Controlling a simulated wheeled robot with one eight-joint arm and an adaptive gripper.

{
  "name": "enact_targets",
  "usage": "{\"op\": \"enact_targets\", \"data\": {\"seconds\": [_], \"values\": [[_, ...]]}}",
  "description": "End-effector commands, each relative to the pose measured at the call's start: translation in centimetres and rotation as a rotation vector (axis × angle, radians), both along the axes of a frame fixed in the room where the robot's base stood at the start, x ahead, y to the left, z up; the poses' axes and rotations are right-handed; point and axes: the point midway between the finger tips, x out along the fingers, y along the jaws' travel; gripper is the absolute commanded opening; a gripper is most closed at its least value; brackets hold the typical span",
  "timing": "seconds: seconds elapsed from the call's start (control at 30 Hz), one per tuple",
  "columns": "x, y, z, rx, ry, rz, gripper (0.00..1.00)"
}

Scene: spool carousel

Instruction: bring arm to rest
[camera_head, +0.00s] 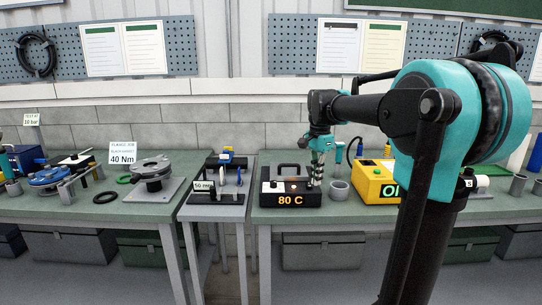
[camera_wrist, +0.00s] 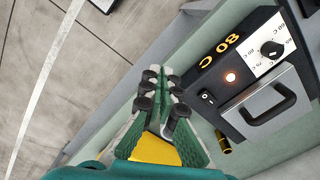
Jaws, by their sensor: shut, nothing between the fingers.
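My gripper (camera_head: 317,182) hangs down in front of the right part of the black "80 C" box (camera_head: 289,200) in the head view. In the wrist view my gripper (camera_wrist: 164,90) has its fingers together with nothing between them. The "80 C" box (camera_wrist: 262,75) lies to the right of the fingers there, with a lit orange lamp, a knob and a handle. My arm bends across the right side of the head view and hides part of the bench.
A yellow unit (camera_head: 374,186) with a green display and a grey cup (camera_head: 339,192) stand right of the box. A flange fixture (camera_head: 152,180) and a small "50 nm" stand (camera_head: 217,190) are to the left. A small brass piece (camera_wrist: 222,142) lies beside the box.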

Motion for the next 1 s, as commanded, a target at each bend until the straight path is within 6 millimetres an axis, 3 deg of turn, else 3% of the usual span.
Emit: {"op": "enact_targets", "data": {"seconds": [0.37, 0.63, 0.77, 1.0], "values": [[-2.0, -0.7, -3.2, 0.001, -0.046, 0.126, 0.0], [-5.4, -1.6, -8.1, -0.01, -0.114, 0.319, 0.0], [-8.2, -2.2, -11.7, -0.029, -0.164, 0.459, 0.0], [-16.9, -3.6, -20.5, -0.116, -0.282, 0.82, 0.0]]}}
